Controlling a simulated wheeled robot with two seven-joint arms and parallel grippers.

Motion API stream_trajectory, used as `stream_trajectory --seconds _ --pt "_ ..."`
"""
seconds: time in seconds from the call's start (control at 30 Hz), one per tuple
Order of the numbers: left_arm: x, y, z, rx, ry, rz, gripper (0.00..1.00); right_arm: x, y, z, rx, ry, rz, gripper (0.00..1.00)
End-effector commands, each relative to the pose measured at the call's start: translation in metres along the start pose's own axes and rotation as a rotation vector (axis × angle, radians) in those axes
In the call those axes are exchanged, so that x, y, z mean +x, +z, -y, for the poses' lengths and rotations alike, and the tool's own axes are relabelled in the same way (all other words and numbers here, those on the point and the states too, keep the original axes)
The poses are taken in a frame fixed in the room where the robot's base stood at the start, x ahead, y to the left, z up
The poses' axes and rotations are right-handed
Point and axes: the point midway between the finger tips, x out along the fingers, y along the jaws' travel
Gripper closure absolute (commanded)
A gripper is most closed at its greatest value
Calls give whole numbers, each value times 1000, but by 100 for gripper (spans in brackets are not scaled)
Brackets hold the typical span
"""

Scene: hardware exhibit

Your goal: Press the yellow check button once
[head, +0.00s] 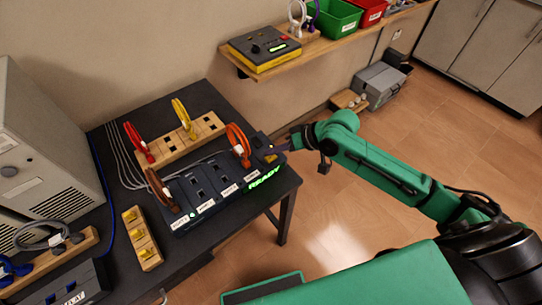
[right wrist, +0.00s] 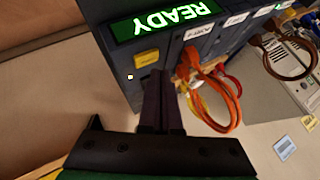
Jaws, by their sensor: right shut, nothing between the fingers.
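My right gripper (head: 281,149) is shut and empty at the console's right end. In the right wrist view its closed fingers (right wrist: 156,78) end close to the button's lower edge; I cannot tell whether they touch it. My left gripper is not in view.
An orange cable loop (head: 238,143) stands in the console beside my fingers. Red, yellow and brown loops are farther left on the table. A shelf (head: 303,49) with a control box (head: 264,47) and bins is on the wall behind. Open floor lies to the right.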

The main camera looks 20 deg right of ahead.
Motion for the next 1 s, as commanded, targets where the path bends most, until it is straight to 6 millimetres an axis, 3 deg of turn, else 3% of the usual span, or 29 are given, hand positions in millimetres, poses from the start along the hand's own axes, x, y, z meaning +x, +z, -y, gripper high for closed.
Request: stream_trajectory --seconds 1.0 --pt "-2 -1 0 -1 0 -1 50 9 7 -7 0 0 0 100"
